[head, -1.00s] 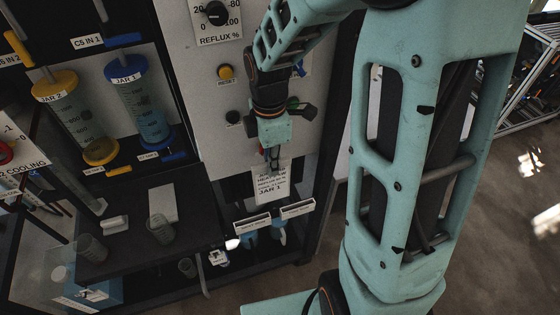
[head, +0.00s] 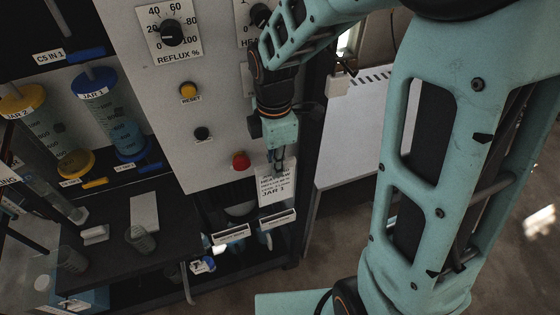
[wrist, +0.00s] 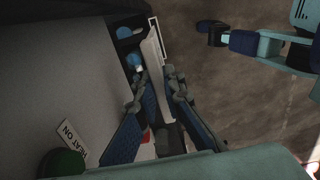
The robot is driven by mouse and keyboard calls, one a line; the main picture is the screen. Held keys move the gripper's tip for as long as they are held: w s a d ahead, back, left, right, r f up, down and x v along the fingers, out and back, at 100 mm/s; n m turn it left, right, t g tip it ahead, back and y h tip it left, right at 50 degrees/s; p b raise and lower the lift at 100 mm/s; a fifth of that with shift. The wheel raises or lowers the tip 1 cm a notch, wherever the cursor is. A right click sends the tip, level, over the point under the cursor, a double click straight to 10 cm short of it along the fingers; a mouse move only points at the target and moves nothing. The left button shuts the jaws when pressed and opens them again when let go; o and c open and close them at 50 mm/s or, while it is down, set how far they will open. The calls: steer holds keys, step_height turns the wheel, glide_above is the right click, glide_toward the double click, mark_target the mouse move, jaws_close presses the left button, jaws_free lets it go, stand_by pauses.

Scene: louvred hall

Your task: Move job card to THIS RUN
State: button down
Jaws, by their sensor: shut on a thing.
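The job card (head: 276,184) is a white printed sheet reading JAR 1 near its bottom. It hangs upright from my gripper (head: 277,158), which is shut on its top edge. In the wrist view, a pale strip (wrist: 158,80) that looks like the card edge-on runs between the fingers (wrist: 163,100). Two white-labelled holders sit low on the panel front: a left one (head: 231,233) and a right one (head: 278,219). The card's lower edge is just above the right holder; I cannot tell whether they touch. The holder labels are too small to read.
The panel has a yellow RESET button (head: 188,91), a black knob (head: 202,134) and a red button (head: 240,161) left of my gripper. A green button (wrist: 62,163) by a HEAT ON label shows in the wrist view. A dark shelf (head: 110,225) holding a beaker (head: 140,238) is at left.

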mark_target(277, 183)
steer(key=shift+w+d+f+b, duration=0.3)
steer(key=shift+f+b, duration=0.15)
steer(key=shift+b, duration=0.2)
steer(key=shift+s+a+f+b, duration=0.1)
steer(key=shift+f+b, duration=1.35)
steer(key=shift+f, duration=0.5)
steer(key=shift+s+f+b, duration=0.1)
steer(key=shift+f+b, duration=1.35)
steer(key=shift+f, duration=0.5)
steer(key=shift+r, duration=0.1)
steer(key=shift+r+p, duration=0.15)
steer(key=shift+p, duration=0.15)
steer(key=shift+w, duration=0.1)
steer(key=shift+f, duration=0.2)
